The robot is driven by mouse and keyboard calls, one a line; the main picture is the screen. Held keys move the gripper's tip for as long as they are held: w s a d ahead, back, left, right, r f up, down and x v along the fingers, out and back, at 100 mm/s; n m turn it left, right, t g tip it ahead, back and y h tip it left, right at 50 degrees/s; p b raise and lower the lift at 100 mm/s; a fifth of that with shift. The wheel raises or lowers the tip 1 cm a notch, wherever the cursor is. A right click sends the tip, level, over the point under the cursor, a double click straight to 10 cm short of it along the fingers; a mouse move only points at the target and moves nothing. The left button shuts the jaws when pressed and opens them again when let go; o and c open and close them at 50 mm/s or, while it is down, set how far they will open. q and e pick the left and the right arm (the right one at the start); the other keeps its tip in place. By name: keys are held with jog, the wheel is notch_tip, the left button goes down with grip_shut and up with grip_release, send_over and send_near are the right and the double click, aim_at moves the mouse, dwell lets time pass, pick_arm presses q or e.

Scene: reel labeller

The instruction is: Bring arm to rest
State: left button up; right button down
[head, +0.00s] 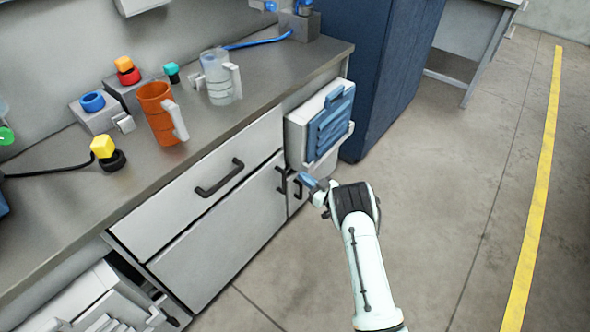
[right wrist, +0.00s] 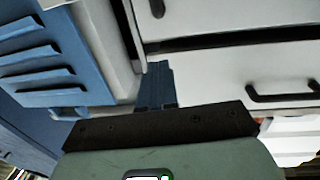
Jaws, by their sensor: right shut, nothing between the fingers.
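My right arm reaches in from the bottom of the head view. My right gripper (head: 308,181) is in front of the cabinet, near the dark door handles and below the blue-slatted unit. In the right wrist view its blue fingers (right wrist: 156,85) are together, with nothing between them. I cannot tell from these views whether the fingertips touch the cabinet front. My left gripper is not in view.
A counter (head: 215,128) carries an orange mug (head: 158,112), a clear jug (head: 215,78) and several coloured buttons. A drawer handle (head: 219,178) juts from the cabinet. A blue-slatted unit (head: 331,122) sticks out nearby. The floor (head: 440,190) to the right is clear.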

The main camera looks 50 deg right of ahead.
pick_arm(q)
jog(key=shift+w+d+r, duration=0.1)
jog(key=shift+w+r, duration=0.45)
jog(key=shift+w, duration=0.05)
pick_arm(e)
jog(key=shift+s, duration=1.35)
jog(key=shift+f, duration=0.1)
